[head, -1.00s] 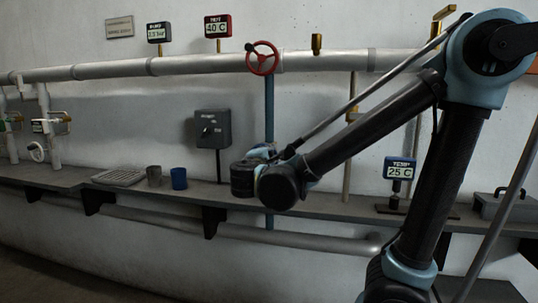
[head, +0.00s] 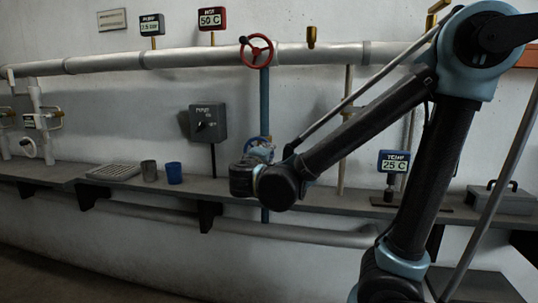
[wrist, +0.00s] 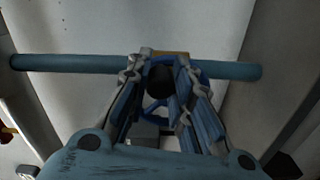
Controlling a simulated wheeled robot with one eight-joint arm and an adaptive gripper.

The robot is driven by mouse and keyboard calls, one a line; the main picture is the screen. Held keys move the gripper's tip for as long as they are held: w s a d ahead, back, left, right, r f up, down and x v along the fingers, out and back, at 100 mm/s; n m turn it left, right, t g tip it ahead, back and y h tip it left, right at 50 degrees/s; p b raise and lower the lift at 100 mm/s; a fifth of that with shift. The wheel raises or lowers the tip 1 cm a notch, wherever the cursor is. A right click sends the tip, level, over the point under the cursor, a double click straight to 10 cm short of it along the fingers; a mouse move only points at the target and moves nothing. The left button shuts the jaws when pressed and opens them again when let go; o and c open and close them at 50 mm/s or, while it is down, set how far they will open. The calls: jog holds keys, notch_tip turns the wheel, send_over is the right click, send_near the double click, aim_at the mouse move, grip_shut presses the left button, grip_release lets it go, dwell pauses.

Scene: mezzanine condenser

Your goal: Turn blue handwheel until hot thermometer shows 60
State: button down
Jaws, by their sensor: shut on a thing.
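The blue handwheel (head: 258,141) is on the vertical blue pipe (head: 265,100), partly hidden behind my wrist in the head view. In the wrist view its blue rim (wrist: 205,69) shows between and beside my fingers, around a dark hub. My gripper (wrist: 159,68) is shut on the handwheel; its exact contact is hard to see. The hot thermometer is the red-framed display (head: 211,19) above the upper pipe, and it reads 50 C.
A red handwheel (head: 257,50) is on the upper pipe above. A blue-framed display (head: 394,163) reads 25 C. A grey switch box (head: 208,124), a blue cup (head: 174,172) and a grey cup (head: 149,170) are left of my gripper. A toolbox (head: 502,199) sits at the right.

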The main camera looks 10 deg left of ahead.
jog(key=shift+d, duration=0.2)
jog(key=c, duration=1.4)
grip_release()
jog(key=shift+a, duration=0.1)
jog(key=s, duration=1.2)
jog(key=shift+a, duration=0.45)
jog(key=shift+w, duration=0.1)
